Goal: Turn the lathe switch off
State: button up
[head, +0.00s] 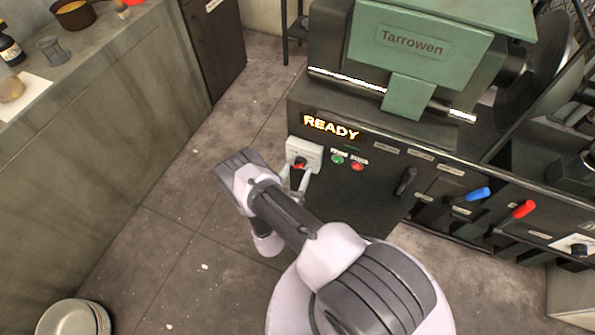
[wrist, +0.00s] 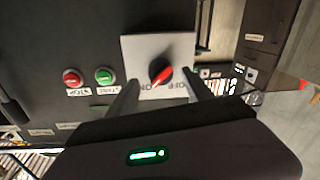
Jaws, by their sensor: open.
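The lathe switch is a black rotary knob with a red stripe (wrist: 161,72) on a pale square plate (head: 305,152) at the left of the lathe's front panel. In the wrist view, upside-down OFF and ON labels sit along the plate's near edge, OFF right and ON left. The red stripe slants from lower left to upper right; I cannot tell which label it marks. My gripper (head: 295,180) is open in front of the plate. In the wrist view, its two fingers (wrist: 163,93) stand either side of the knob, with nothing held. Contact with the knob is not visible.
The lathe's lit READY sign (head: 331,127) is above the switch. A green button (head: 338,159) and a red button (head: 357,166) sit just right of it. A black lever (head: 405,181) stands farther right. A counter (head: 110,100) is at left, with open floor between.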

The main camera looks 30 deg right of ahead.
jog(key=shift+x, duration=1.05)
jog(key=shift+a, duration=0.1)
grip_shut()
jog(key=shift+n, duration=0.3)
jog(key=n, duration=0.3)
jog(key=shift+n, duration=0.4)
jog(key=n, duration=0.4)
jog(key=shift+w+g, duration=0.15)
jog(key=shift+g, duration=0.15)
jog(key=n, duration=0.4)
jog(key=shift+a+n, duration=0.1)
jog(key=shift+n, duration=0.2)
jog(key=shift+n+g+b, duration=0.4)
jog(key=shift+n+b, duration=0.4)
jog(key=shift+n, duration=1.2)
jog(key=shift+w, duration=0.1)
